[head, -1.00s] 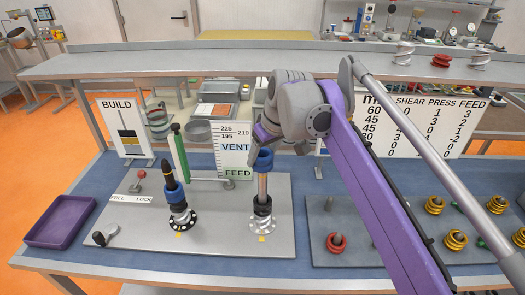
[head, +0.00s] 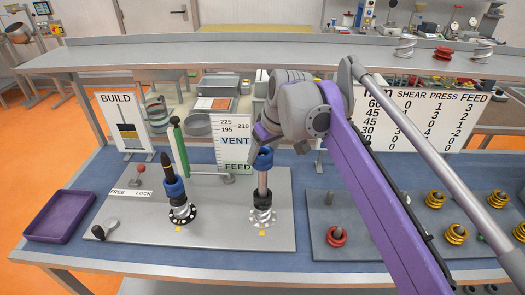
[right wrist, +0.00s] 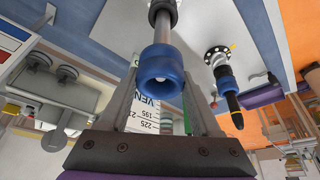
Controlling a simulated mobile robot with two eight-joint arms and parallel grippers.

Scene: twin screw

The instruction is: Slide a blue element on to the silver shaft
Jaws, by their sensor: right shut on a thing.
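A blue element (head: 264,158) is at the top of the upright silver shaft (head: 263,183) on the grey board. My right gripper (head: 277,145) is shut on it from above. In the right wrist view, the blue element (right wrist: 161,76) sits between the fingers, in line with the silver shaft (right wrist: 163,27). A pale tip shows inside its bore, so it appears to be around the shaft's end. To the left, a second shaft with a black tip (head: 166,160) carries another blue element (head: 174,188). My left gripper is not in view.
A purple tray (head: 60,215) lies at the left. A green post (head: 179,150) stands behind the left shaft. Signs stand at the back.

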